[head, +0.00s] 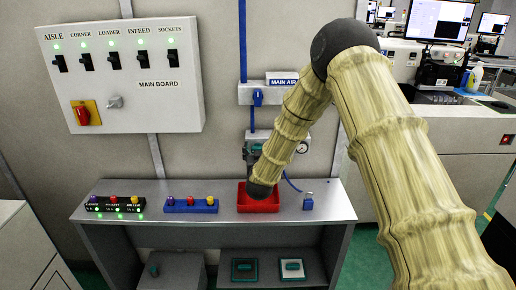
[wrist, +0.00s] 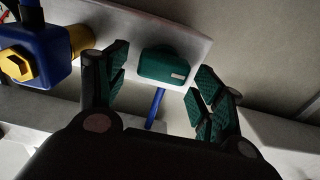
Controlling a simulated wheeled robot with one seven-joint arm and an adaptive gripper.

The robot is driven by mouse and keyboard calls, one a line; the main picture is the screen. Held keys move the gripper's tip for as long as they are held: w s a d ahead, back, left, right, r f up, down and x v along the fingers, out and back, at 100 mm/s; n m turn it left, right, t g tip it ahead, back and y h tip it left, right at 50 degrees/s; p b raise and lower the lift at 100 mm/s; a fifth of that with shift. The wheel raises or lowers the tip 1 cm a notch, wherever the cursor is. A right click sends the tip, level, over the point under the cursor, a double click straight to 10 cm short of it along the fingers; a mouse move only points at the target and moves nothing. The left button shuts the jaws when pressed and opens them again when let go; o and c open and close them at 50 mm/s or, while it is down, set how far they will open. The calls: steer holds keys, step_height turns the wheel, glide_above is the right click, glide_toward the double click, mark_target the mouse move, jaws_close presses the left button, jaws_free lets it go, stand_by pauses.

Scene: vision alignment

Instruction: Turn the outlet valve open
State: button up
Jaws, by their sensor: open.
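My gripper (wrist: 157,82) is open in the wrist view, with one teal-padded finger on each side. A teal block (wrist: 166,64) with a small white label shows between and beyond the fingertips, on a pale grey plate. It may be the outlet valve's handle; I cannot read its label. I see no clear contact with it. A blue line (wrist: 155,108) runs below the block. In the head view my arm covers part of the air fittings under the MAIN AIR sign (head: 282,80), and my gripper is mostly hidden there. A round gauge (head: 302,147) shows beside the arm.
A blue fitting with a yellow hex part (wrist: 17,66) is close to the left finger. A grey bench (head: 150,195) below carries a red tray (head: 246,205), a blue button box (head: 192,206) and a small blue fitting (head: 308,202). A switch board (head: 125,75) hangs at the left.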

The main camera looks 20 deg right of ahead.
steer(key=shift+w, duration=0.2)
steer(key=c, duration=1)
steer(key=shift+f+m+b, duration=0.1)
steer(key=shift+m+b, duration=0.2)
steer(key=shift+b, duration=0.2)
steer(key=m+b, duration=0.5)
steer(key=b, duration=0.1)
steer(key=m+b, duration=0.6)
steer(key=d+f+m+b, duration=0.1)
steer(key=m+b, duration=0.5)
steer(key=b, duration=0.1)
steer(key=shift+s+d, duration=0.1)
steer(key=shift+s, duration=0.05)
steer(key=shift+m, duration=0.3)
